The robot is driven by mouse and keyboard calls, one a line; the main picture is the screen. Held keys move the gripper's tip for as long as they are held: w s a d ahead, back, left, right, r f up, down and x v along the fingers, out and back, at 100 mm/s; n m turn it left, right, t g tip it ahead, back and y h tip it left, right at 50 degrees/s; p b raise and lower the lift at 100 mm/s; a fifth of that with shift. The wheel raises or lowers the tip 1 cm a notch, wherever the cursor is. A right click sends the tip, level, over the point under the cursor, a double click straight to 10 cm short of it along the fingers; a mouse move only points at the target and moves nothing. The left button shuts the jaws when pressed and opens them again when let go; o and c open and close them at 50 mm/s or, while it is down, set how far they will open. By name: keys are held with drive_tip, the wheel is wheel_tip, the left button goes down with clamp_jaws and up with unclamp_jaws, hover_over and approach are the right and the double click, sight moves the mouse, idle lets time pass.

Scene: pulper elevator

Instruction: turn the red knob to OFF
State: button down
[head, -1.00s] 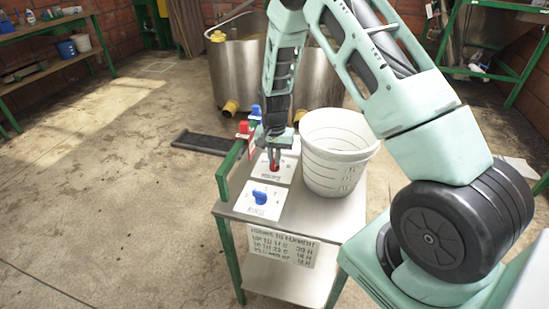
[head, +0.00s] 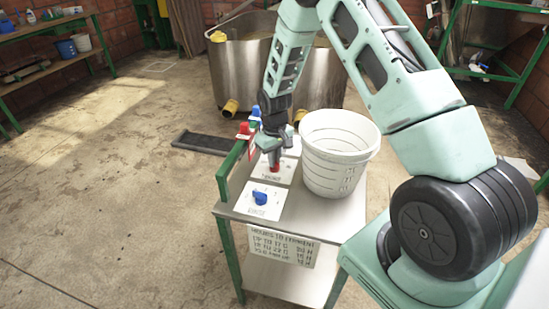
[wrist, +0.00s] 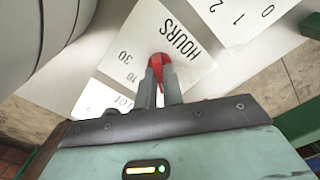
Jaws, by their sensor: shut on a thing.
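The red knob (head: 275,168) sits on a white plate (head: 284,174) on the small metal table. My gripper (head: 273,162) points down at it and partly hides it. In the wrist view the two grey fingers (wrist: 162,88) are shut on the red knob (wrist: 160,66), one on each side. That plate reads HOURS, with 10 and 30 beside the knob. I see no OFF mark; part of the dial is hidden by my gripper.
A blue knob (head: 261,198) is on the nearer plate. A large white bucket (head: 338,155) stands close on the right of the gripper. A red and a blue handle (head: 255,111) are behind on the left. A green rail (head: 230,170) edges the table's left side.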

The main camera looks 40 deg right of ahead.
drive_tip(key=shift+n, duration=0.6)
drive_tip(key=c, duration=1.5)
unclamp_jaws()
wheel_tip(320, 180, up, 17)
drive_tip(key=shift+r+b, duration=0.2)
drive_tip(key=shift+b, duration=0.15)
